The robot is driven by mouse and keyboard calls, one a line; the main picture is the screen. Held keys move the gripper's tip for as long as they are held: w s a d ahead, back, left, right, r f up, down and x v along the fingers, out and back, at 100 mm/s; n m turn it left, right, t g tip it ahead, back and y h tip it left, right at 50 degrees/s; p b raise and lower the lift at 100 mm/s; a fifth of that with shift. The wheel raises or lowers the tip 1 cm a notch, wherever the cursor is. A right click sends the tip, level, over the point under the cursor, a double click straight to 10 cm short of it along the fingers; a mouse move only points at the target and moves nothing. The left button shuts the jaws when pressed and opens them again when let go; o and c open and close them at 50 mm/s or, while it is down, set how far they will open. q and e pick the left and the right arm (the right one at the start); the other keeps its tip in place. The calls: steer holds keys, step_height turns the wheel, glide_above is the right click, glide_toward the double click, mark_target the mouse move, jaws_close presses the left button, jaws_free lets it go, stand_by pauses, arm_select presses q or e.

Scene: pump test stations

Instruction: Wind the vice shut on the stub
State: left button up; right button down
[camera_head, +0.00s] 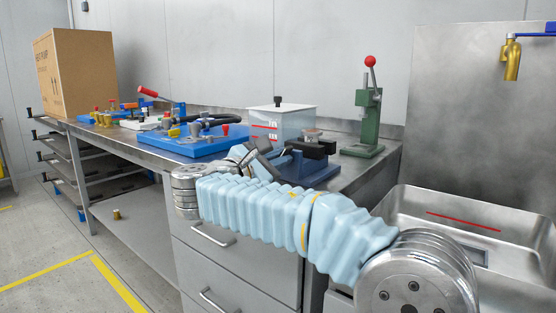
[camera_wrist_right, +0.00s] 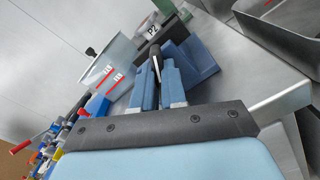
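The vice (camera_head: 306,168) has a blue base and dark jaws and stands near the front edge of the steel bench. A round metal stub (camera_head: 311,134) shows at its jaws; I cannot tell how tightly they sit on it. My right gripper (camera_head: 266,158) is at the vice's left side. In the right wrist view, the two blue fingers of this gripper (camera_wrist_right: 158,72) are close together on a dark bar, the vice handle (camera_wrist_right: 156,54). The blue vice body (camera_wrist_right: 201,62) lies just beyond. My left gripper is not in view.
A clear tank (camera_head: 284,122) with red marks stands behind the vice. A green lever press (camera_head: 366,118) is to the right, then a steel sink (camera_head: 440,203) with a brass tap (camera_head: 512,60). A blue fixture (camera_head: 185,143) and a cardboard box (camera_head: 75,72) are further left.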

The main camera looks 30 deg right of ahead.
steer(key=shift+m, duration=0.8)
steer(key=c, duration=1.2)
jaws_free()
steer(key=v, duration=1.3)
steer(key=shift+s+a+p, duration=0.15)
steer(key=shift+a+p, duration=0.2)
